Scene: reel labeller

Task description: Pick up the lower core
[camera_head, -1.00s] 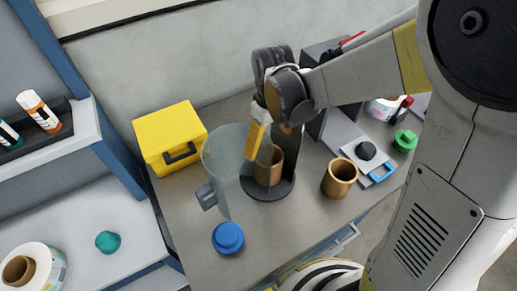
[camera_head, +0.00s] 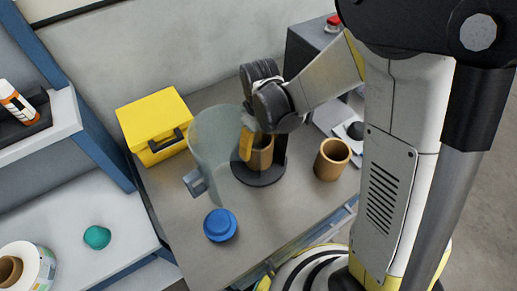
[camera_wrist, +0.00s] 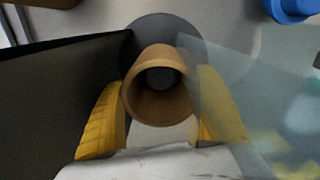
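A brown hollow core (camera_head: 262,157) stands on a dark round base (camera_head: 262,178) beside a dark upright panel. In the wrist view I look down into the core's open top (camera_wrist: 160,92). My gripper (camera_head: 250,146) has yellow fingers and is at the core's upper part. In the wrist view the fingers (camera_wrist: 162,122) stand open on either side of the core; contact is not clear. A second brown core (camera_head: 331,161) stands apart on the table to the right. I cannot tell from the frames which is called the lower core.
A translucent curved guard (camera_head: 210,150) stands close on the left of the base. A yellow box (camera_head: 153,118) and a blue knob-like object (camera_head: 220,225) are on the table (camera_head: 180,205). Shelves with a label reel (camera_head: 38,268) are at left.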

